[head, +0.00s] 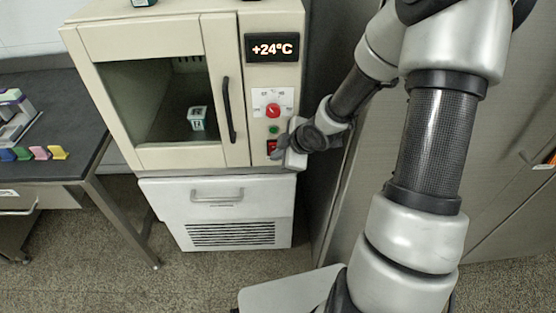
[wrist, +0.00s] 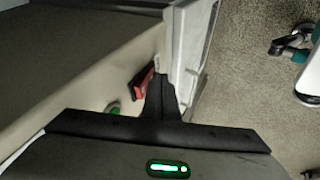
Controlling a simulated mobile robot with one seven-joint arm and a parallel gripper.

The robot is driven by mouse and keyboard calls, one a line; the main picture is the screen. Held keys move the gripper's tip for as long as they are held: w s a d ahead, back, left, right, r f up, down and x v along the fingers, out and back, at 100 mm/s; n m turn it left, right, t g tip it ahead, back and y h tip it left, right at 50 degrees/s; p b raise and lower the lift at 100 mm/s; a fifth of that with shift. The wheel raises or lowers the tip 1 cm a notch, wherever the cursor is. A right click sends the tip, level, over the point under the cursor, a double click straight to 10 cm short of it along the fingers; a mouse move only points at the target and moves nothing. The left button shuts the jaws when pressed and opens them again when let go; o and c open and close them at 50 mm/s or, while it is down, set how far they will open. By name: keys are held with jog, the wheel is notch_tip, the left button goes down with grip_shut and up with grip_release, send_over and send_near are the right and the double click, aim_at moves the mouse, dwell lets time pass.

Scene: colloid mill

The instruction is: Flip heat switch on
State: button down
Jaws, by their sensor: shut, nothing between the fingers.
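The red heat switch (head: 271,146) is low on the control panel of a cream heating cabinet (head: 171,159), below a green button (head: 274,130) and a red dial (head: 273,110). The display (head: 271,48) reads +24°C. My gripper (head: 279,153) is shut and empty at the switch's lower right. In the wrist view my closed fingertips (wrist: 161,76) are right beside the red switch (wrist: 142,83) and partly cover it. I cannot tell whether they touch it. The green button (wrist: 114,107) shows to the left. The switch's position is too small to read.
The cabinet's glass door has a black handle (head: 229,110); a small box (head: 197,118) is inside. A white drawer unit (head: 217,234) is below. A dark table (head: 75,131) with coloured items stands left. A grey cabinet wall (head: 370,175) is close on the right.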

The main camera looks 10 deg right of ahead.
jog(key=shift+w+r, duration=0.1)
jog(key=shift+r, duration=0.2)
